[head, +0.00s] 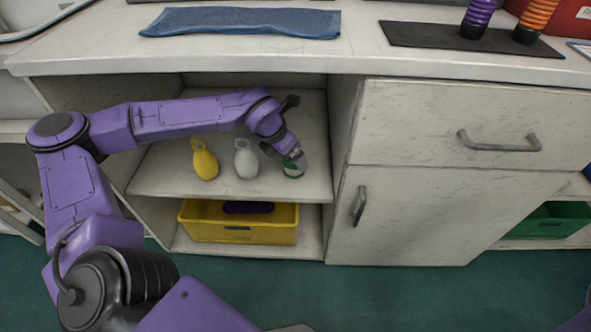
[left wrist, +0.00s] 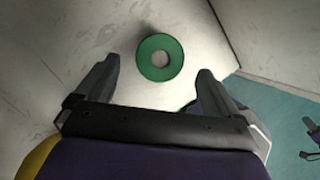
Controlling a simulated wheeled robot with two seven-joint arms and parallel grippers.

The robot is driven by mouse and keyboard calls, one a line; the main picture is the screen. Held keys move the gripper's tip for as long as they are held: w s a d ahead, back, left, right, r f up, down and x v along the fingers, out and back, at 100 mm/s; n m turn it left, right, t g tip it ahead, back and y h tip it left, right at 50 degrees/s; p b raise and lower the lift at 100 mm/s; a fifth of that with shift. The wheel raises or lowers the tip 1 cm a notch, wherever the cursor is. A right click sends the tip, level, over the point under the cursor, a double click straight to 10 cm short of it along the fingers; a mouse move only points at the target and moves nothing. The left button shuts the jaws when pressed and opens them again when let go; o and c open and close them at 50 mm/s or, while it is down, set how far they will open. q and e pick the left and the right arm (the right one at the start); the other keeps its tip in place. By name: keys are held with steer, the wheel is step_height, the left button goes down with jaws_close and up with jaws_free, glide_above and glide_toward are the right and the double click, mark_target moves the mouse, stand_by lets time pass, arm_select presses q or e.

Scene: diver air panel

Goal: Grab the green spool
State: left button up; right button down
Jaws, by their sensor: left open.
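The green spool (head: 291,174) stands on the middle shelf of the open cabinet bay, near its right side. In the left wrist view the green spool (left wrist: 160,74) shows as a green ring with a pale centre, roughly between the fingertips and slightly beyond them. My left gripper (head: 294,158) reaches in from the left and points down at the spool, hiding part of it in the head view. The left gripper (left wrist: 158,67) is open, one finger to each side of the ring, with no contact visible. My right gripper is not in view.
A yellow tagged item (head: 205,164) and a grey one (head: 246,163) stand left of the spool on the shelf. A yellow bin (head: 240,230) holding a dark purple thing sits below. The countertop (head: 350,52) overhangs the bay, and a closed door (head: 410,215) stands to the right.

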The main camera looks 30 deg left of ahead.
mark_target(294, 166)
arm_select(q)
steer(key=b+x, duration=0.2)
steer(key=x, duration=0.3)
steer(key=shift+w, duration=0.1)
steer(key=c, duration=1.1)
steer(key=shift+r, duration=0.15)
